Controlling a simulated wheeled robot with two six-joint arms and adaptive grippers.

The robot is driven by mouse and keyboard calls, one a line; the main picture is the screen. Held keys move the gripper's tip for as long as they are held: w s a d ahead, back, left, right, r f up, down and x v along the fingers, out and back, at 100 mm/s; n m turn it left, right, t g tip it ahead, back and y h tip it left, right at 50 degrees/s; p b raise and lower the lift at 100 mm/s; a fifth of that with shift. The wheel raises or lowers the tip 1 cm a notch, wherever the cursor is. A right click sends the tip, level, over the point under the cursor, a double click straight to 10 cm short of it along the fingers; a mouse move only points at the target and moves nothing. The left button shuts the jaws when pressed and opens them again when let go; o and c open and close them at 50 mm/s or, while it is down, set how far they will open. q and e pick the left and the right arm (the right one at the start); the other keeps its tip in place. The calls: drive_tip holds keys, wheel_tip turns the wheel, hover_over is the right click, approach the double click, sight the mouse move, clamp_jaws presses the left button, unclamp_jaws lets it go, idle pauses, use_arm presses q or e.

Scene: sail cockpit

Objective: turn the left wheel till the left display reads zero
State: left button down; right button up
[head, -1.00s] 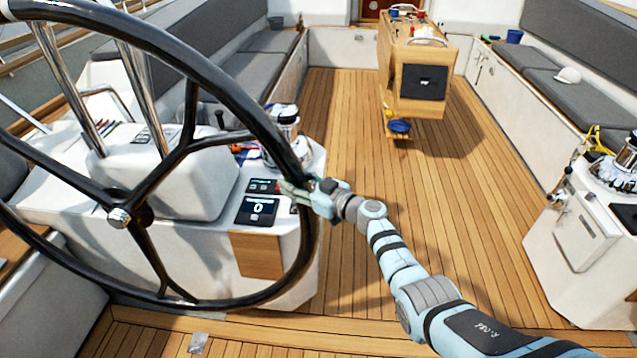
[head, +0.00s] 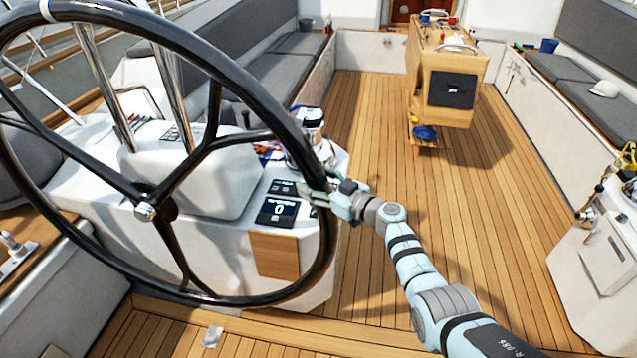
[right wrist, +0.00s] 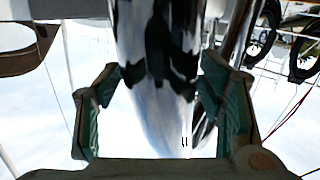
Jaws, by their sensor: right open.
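The left wheel (head: 240,79) is a large black-rimmed steering wheel with dark spokes and a shiny hub, filling the left of the head view. My right gripper (head: 317,194) is at the right side of its rim, jaws open. In the right wrist view a dark, glossy surface, apparently the rim (right wrist: 160,60), lies between the parted fingers (right wrist: 160,110). Whether they touch it I cannot tell. The left display (head: 279,210), a black screen on the white console behind the wheel, shows what looks like a 0. My left gripper is out of view.
The white console (head: 225,235) stands close behind the wheel, with a winch (head: 308,130) on top. A wooden table (head: 448,70) stands farther back. Another white console (head: 600,240) is at the right. The plank floor (head: 480,200) between them is clear.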

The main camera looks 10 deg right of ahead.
drive_tip(key=v, duration=1.2)
